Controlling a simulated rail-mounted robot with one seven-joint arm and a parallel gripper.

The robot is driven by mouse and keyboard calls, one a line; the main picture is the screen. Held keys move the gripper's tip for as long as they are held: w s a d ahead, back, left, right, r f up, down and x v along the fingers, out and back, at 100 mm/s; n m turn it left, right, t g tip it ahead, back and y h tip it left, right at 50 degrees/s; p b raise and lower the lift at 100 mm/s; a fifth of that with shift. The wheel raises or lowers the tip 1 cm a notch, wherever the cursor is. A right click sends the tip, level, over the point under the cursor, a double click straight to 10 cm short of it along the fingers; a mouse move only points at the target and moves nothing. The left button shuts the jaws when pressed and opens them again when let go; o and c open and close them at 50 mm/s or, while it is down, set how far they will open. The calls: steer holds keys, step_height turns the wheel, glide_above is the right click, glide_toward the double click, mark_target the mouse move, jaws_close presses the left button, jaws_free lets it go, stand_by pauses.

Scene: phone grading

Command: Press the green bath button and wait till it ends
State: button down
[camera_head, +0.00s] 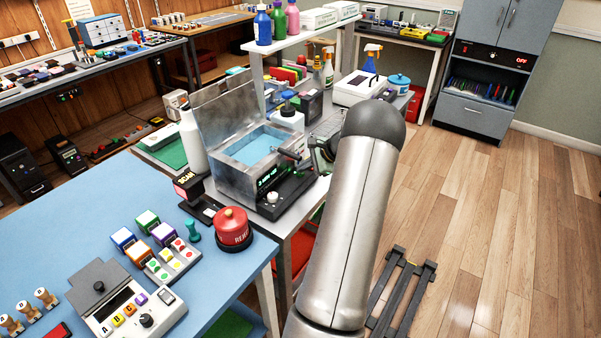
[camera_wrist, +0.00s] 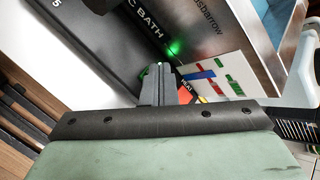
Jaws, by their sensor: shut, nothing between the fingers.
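The metal bath (camera_head: 232,180) stands on the bench with its lid raised and blue liquid inside. Its dark front panel has a lit green display and a pale round knob. The wrist view shows the black panel (camera_wrist: 92,45) with part of the word BATH and a glowing green light (camera_wrist: 174,47). My gripper (camera_wrist: 158,72) is shut and empty, its fingertips at the panel just below the green light. Small green glints show at the tips; whether they touch a button is hidden. In the head view my gripper (camera_head: 297,157) is beside the bath's right side, partly hidden by my arm.
A red button (camera_head: 233,227) and a small scanner stand (camera_head: 189,186) are near the blue table's edge, left of the bath. A white bottle (camera_head: 192,140) stands behind it. A shelf with bottles rises behind. Open wooden floor (camera_head: 480,230) lies to the right.

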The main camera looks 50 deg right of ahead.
steer(key=shift+r+p, duration=0.35)
steer(key=shift+r, duration=0.45)
step_height(320, 180, up, 5)
steer(key=p, duration=0.2)
steer(key=shift+p, duration=0.4)
stand_by(0.5)
